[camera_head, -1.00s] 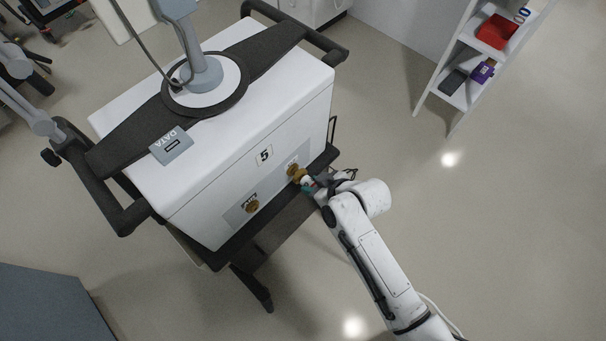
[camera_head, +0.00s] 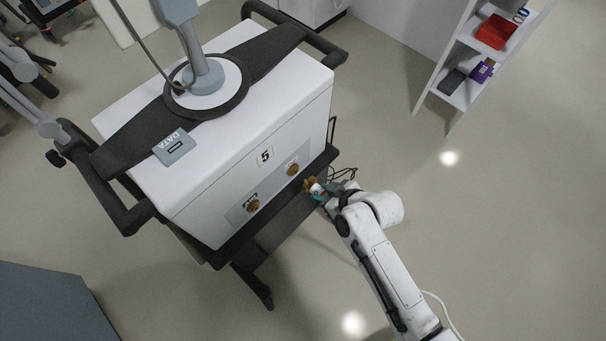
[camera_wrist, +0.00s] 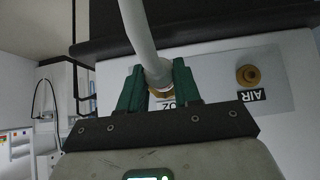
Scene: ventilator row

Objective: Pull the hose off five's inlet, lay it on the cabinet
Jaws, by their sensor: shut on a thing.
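Ventilator five (camera_head: 264,157) is a white box on a dark cart, with two brass inlets low on its front. The O2 inlet (camera_head: 292,170) is bare in the head view; the AIR inlet (camera_head: 253,206) is to its left and also shows in the wrist view (camera_wrist: 248,77). My gripper (camera_head: 317,191) is shut on the hose, just out from the O2 inlet. The hose's brass end (camera_head: 308,184) points at the panel with a gap between. In the wrist view the white hose (camera_wrist: 139,30) rises between my green fingers. A blue-grey top (camera_head: 45,305), possibly the cabinet, is at lower left.
An open white shelf (camera_head: 462,70) at upper right holds a red bin (camera_head: 496,32) and small items. Dark cart handles (camera_head: 128,215) stick out from five's sides. The floor right of the cart is clear.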

